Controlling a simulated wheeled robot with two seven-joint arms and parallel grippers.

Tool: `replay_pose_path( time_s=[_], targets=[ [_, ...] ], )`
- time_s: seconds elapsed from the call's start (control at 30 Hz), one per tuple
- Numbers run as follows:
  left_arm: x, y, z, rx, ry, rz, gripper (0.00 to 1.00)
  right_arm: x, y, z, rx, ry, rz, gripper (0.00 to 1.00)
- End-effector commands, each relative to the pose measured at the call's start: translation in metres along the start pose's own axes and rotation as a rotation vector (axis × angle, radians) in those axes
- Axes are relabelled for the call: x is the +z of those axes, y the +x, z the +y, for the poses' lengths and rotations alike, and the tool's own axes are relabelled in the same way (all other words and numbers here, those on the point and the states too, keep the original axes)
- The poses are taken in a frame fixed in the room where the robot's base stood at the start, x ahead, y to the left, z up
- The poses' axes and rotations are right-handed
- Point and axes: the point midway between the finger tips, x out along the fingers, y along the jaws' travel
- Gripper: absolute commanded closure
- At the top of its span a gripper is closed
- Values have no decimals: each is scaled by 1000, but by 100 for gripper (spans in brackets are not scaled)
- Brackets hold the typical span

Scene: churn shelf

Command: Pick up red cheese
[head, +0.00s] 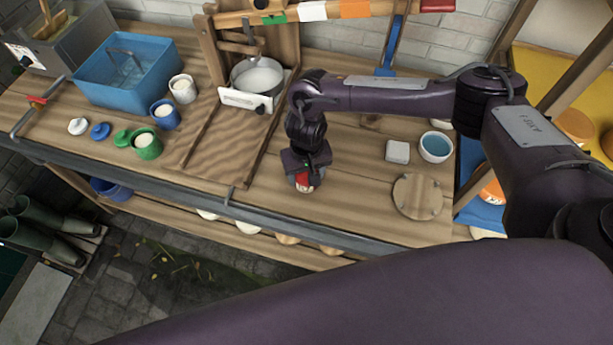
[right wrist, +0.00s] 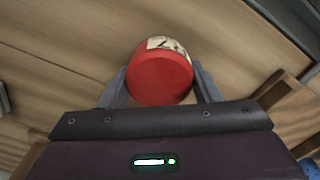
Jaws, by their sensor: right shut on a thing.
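The red cheese (right wrist: 160,78) is a round red piece with a pale label on its side. In the right wrist view it sits between the two fingers of my right gripper (right wrist: 160,92), which is shut on it. In the head view the red cheese (head: 304,182) shows just below my right gripper (head: 304,174), over the front part of the wooden worktop (head: 345,205). The gripper hides most of it there. I cannot tell whether the cheese touches the wood. My left gripper is not in view.
Left of the gripper are a ramped wooden board (head: 215,150), a pot (head: 257,76), a green mug (head: 146,144) and a blue basin (head: 128,72). To its right are a white block (head: 398,152), a blue-filled bowl (head: 435,147) and a round wooden board (head: 417,196).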

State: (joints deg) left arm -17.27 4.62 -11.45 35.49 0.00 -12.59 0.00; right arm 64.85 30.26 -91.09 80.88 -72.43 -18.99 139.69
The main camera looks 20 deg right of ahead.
Motion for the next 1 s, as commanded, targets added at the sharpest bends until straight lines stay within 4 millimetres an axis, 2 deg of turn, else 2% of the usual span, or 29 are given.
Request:
replay_pose_path(
  time_s=[0.27,0.47,0.67,0.8,1.0],
  targets=[
    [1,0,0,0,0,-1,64,-1,-2,0,-1,0,1,70],
    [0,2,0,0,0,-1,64,-1,-15,-1,-3,1,2,70],
    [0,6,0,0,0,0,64,-2,-52,-1,-3,-1,6,70],
    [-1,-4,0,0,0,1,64,-3,-100,0,0,-3,11,70],
    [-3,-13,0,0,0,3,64,-2,-150,0,1,-3,9,70]
  ],
)
